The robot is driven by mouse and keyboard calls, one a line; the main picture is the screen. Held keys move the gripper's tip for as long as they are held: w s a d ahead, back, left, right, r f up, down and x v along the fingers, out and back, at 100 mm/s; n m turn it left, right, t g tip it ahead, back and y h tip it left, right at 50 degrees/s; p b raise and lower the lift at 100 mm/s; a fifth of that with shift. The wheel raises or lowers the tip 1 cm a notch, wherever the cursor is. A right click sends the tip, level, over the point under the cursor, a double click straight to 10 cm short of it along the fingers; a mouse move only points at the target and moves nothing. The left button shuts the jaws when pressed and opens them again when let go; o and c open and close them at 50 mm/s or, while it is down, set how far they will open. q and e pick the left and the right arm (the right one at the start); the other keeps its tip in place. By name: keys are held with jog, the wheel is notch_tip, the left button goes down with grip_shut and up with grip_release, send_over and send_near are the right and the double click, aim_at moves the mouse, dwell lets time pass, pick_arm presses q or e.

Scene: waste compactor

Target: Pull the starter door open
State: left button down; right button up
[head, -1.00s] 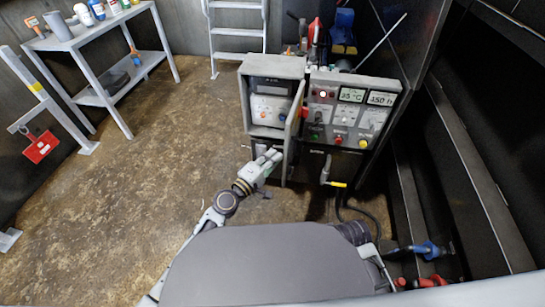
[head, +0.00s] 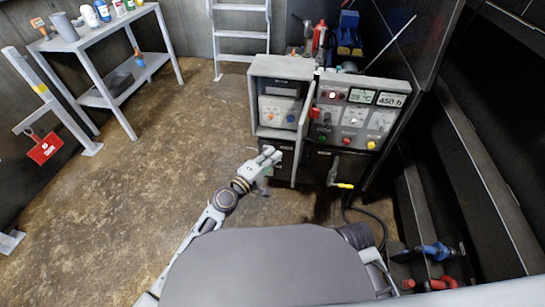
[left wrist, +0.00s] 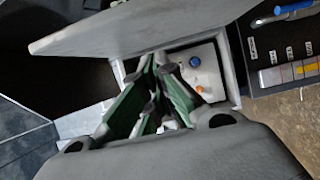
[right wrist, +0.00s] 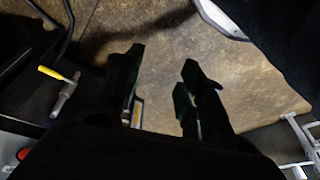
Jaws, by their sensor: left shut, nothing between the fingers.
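The starter door (head: 303,140) is a grey panel on the right side of the open starter box (head: 255,95). In the head view it stands swung out, nearly edge-on, and the box's inside with its knobs shows. In the left wrist view the door (left wrist: 150,32) is the broad grey plate above the fingers. My left gripper (head: 270,156) is shut and empty, low in front of the box, left of the door's lower end. Whether it touches the door I cannot tell. My right gripper (right wrist: 163,62) is open and empty over the floor, hidden in the head view.
A control panel (head: 345,118) with displays and buttons stands right of the door. A yellow-tipped handle (head: 335,172) sticks out below it. A shelf table (head: 100,35) and a red tag (head: 44,148) are at left. The floor between is clear.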

pick_arm(q)
jog(key=s+d+b+v, duration=0.1)
jog(key=v, duration=0.8)
jog(key=shift+s+a, duration=0.25)
pick_arm(e)
notch_tip(320, 180, up, 2)
jog(key=shift+w+r, duration=0.1)
jog(key=shift+r, duration=0.05)
dwell(0.4)
